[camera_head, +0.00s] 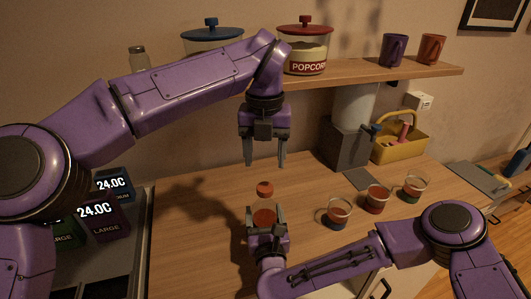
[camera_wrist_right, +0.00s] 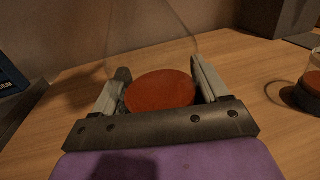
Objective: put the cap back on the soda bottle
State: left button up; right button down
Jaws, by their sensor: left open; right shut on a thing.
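My left gripper (camera_head: 264,160) is open and empty, pointing down over the table. A small red-orange piece (camera_head: 264,188), which looks like the cap, shows just below its fingertips, apart from them. My right gripper (camera_head: 265,212) is low, its fingers on both sides of a round red thing (camera_head: 264,218). In the right wrist view this red disc (camera_wrist_right: 160,90) fills the space between the fingers. Faint clear outlines above it suggest a see-through soda bottle with red contents. I cannot tell whether the cap sits on the bottle's neck.
Several clear cups with coloured bases (camera_head: 339,214) stand right of my right gripper. Behind are a grey dispenser (camera_head: 346,142) and a yellow caddy (camera_head: 400,145). A shelf (camera_head: 420,73) with jars and mugs runs above. The wooden table (camera_head: 190,240) is clear at left.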

aim_at(265, 186)
pick_arm(q)
notch_tip(265, 186, down, 8)
jog(key=shift+r, duration=0.1)
dwell(0.4)
jog(key=c, duration=1.1)
jog(key=o, duration=1.2)
jog(key=shift+r, duration=0.1)
notch_tip(265, 186, up, 12)
jog(key=shift+f, duration=0.15)
pick_arm(e)
grip_release()
